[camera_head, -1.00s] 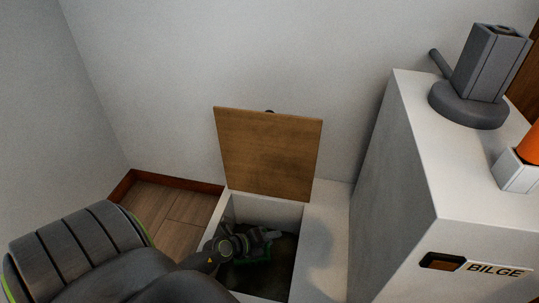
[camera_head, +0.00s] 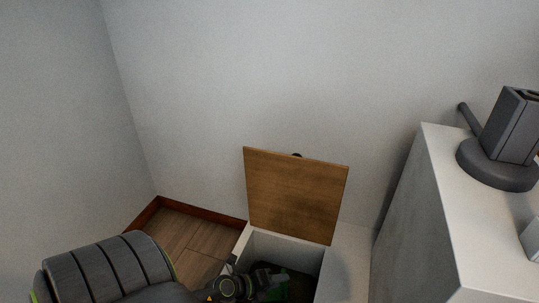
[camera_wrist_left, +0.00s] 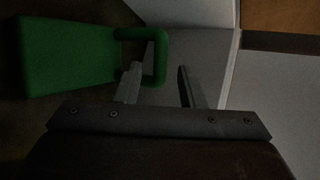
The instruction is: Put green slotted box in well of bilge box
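The well of the bilge box (camera_head: 283,246) is a white-walled opening at the bottom of the head view, with its wooden lid (camera_head: 295,196) standing open behind it. The green slotted box (camera_wrist_left: 65,50) lies dark in the well in the left wrist view, with its loop handle (camera_wrist_left: 160,58) pointing at my gripper. Only a small green part shows in the head view. My left gripper (camera_wrist_left: 160,80) reaches into the well with its fingers apart. The handle's end bar appears between the fingers; I cannot tell if they touch it. My right gripper is out of view.
A tall white cabinet (camera_head: 410,230) stands at the right with a grey round-based fitting (camera_head: 497,165) on top. Wooden floor (camera_head: 190,240) shows left of the well. Bare white ledge (camera_head: 347,265) lies right of it. The wall is close behind the lid.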

